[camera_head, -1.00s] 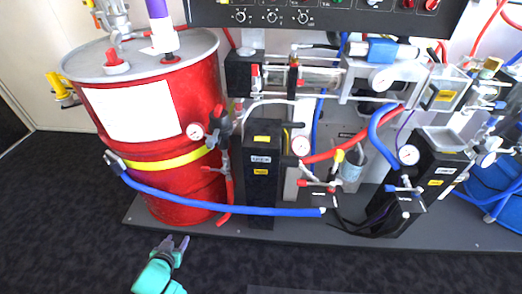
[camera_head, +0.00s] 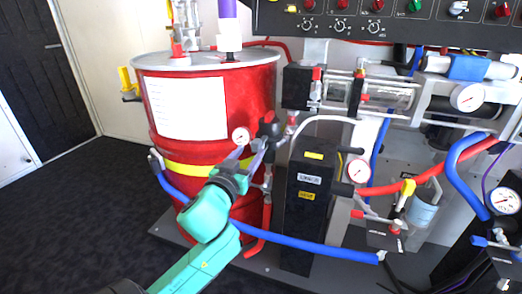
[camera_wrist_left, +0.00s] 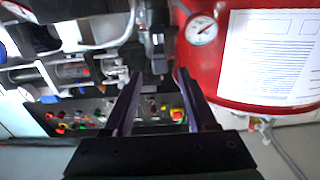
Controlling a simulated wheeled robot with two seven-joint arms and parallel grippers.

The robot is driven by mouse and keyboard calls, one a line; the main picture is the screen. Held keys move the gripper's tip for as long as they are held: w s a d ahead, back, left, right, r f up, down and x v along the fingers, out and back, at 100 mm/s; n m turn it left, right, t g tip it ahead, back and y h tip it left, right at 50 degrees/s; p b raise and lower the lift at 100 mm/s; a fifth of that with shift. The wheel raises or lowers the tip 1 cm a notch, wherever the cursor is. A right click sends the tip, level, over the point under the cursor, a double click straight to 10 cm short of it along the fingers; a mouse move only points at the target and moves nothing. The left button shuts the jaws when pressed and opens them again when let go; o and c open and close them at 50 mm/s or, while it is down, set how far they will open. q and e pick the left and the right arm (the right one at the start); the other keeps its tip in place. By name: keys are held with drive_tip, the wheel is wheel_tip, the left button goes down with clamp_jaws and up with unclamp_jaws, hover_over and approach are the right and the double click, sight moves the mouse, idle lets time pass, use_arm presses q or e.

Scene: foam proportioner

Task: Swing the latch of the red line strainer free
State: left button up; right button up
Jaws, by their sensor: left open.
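The red line strainer appears to be the dark fitting (camera_head: 268,130) on the pipework at the right side of the red drum (camera_head: 160,130), beside a small round gauge (camera_head: 240,136). In the left wrist view, dark fittings (camera_wrist_left: 155,42) show just beyond the fingertips, next to the gauge (camera_wrist_left: 201,30). I cannot make out the latch. My left gripper (camera_head: 252,150) is in front of the drum, just below the dark fitting. My right gripper is not in view.
A black pump box (camera_head: 310,200) stands close to the right of my left gripper. A blue hose (camera_head: 310,243) runs low across the front. A control panel (camera_head: 400,25) with buttons hangs at the top right. The dark floor at the left is clear.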

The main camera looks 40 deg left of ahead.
sight(260, 140)
use_arm(q)
drive_tip(key=x, duration=0.9)
clamp_jaws()
